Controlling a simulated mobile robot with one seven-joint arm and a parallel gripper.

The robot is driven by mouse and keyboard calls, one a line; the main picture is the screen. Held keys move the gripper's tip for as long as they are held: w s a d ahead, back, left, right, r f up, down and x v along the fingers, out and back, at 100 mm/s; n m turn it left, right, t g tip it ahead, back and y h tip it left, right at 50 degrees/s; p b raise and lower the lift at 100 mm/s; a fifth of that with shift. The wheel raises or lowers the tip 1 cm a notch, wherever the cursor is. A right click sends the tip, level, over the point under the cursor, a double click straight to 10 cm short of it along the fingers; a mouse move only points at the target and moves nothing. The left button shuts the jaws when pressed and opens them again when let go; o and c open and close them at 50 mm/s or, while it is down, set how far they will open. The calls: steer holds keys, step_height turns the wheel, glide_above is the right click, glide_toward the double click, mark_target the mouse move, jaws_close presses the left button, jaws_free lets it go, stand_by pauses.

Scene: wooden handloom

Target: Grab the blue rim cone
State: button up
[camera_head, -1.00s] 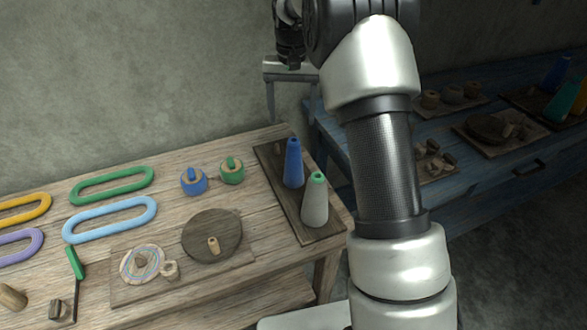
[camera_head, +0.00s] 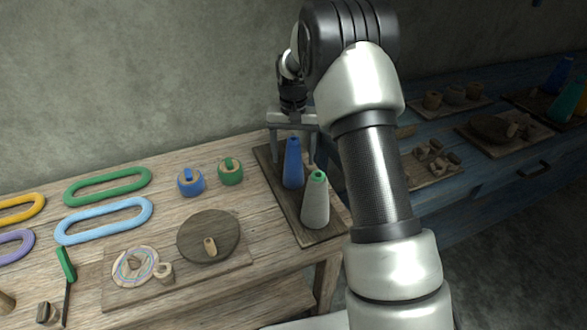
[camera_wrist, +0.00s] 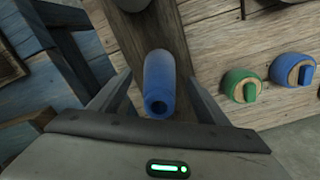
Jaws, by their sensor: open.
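The blue cone (camera_head: 292,165), blue up to its rim, stands upright on a dark wooden board (camera_head: 268,158) at the table's right end. In the wrist view, the blue cone (camera_wrist: 160,75) shows its hollow top facing the camera, between my two fingers. My gripper (camera_head: 292,155) is open, pointing down at the cone's upper part, with a finger to each side. It also shows in the wrist view (camera_wrist: 158,88). I see gaps between fingers and cone; how far down the fingers reach is hard to tell. A grey cone with a green rim (camera_head: 316,205) stands nearer on the same board.
A green spool (camera_head: 230,173) and a blue spool (camera_head: 190,182) sit left of the board. A round dark disc (camera_head: 208,236) and coloured oval rings lie farther left. A blue table (camera_head: 465,165) with wooden pieces stands at right. The wall is behind.

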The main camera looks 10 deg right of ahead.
mark_target(294, 162)
step_height(294, 162, down, 3)
steer(key=shift+c, duration=0.3)
steer(key=shift+r, duration=0.1)
steer(key=c, duration=1.2)
